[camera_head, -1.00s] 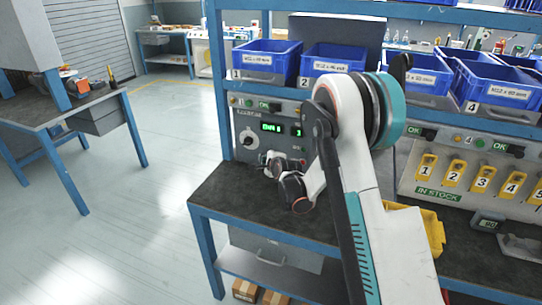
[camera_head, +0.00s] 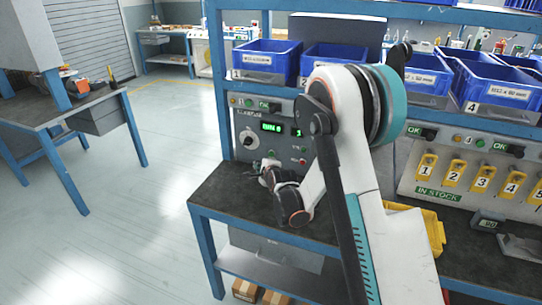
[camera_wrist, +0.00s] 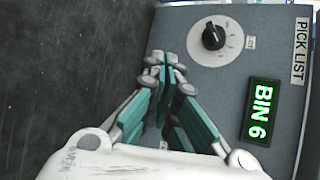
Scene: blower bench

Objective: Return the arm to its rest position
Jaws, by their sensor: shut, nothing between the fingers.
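My gripper (camera_wrist: 162,72) shows in the wrist view with its teal-lined fingers together and nothing between them. It is in front of the grey control panel (camera_wrist: 235,75), which has a black knob (camera_wrist: 214,37) and a green display (camera_wrist: 262,112) reading "BIN 6". In the head view my arm (camera_head: 345,150) reaches over the dark bench top (camera_head: 225,195). My gripper (camera_head: 262,172) is small there, above the bench close to the panel's lower part. Whether it touches the panel cannot be told.
Blue bins (camera_head: 268,58) stand on the shelf above the bench. A yellow bin (camera_head: 432,232) sits right of my arm. Yellow numbered tags (camera_head: 455,172) hang on the right panel. The floor (camera_head: 120,220) to the left is open, with another bench (camera_head: 60,100) beyond.

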